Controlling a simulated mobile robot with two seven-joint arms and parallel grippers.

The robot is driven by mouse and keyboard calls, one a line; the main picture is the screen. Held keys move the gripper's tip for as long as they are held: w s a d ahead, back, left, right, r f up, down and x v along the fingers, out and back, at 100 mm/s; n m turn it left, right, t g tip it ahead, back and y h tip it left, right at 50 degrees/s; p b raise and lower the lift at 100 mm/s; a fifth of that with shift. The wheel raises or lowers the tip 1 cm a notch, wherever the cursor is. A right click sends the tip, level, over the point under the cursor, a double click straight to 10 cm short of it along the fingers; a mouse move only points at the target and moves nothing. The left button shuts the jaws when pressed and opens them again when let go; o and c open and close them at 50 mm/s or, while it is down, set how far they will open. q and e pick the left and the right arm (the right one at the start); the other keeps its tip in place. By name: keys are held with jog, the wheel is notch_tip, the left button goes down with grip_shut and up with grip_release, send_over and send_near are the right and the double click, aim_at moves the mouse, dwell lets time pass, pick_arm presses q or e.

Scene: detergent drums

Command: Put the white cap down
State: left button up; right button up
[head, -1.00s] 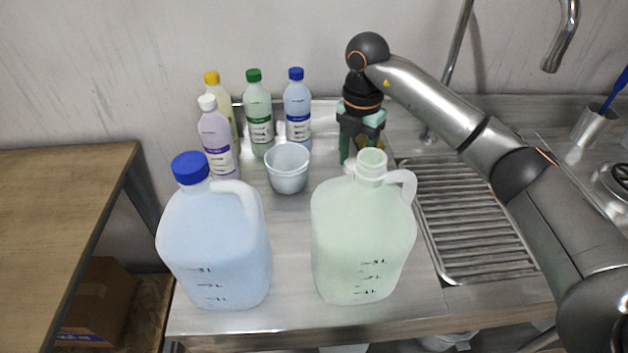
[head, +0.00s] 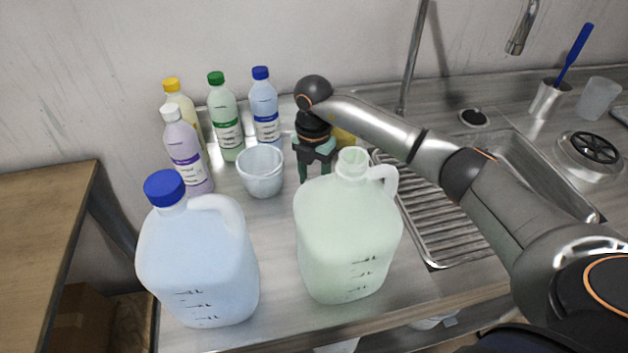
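The green jug (head: 347,235) stands on the metal counter with its neck (head: 352,163) uncapped. I see no loose white cap. A white cap (head: 170,112) sits on the purple bottle (head: 185,153) at the back left. My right gripper (head: 316,175) points down just behind the green jug, right of the clear cup. Its fingers stand apart, but the jug hides part of them, so I cannot tell whether anything is between them. My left gripper is out of view.
The blue jug (head: 200,262) with a blue cap stands at front left. A clear cup (head: 261,171) stands between the jugs and several bottles. A yellow object (head: 343,138) lies behind my gripper. A ribbed drainboard (head: 432,222) and sink are at right.

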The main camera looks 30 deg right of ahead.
jog(key=shift+f, duration=0.55)
jog(key=shift+f, duration=0.15)
jog(key=o, duration=1.3)
notch_tip(320, 180, up, 12)
jog(key=shift+r+b, duration=0.2)
jog(key=shift+b, duration=0.2)
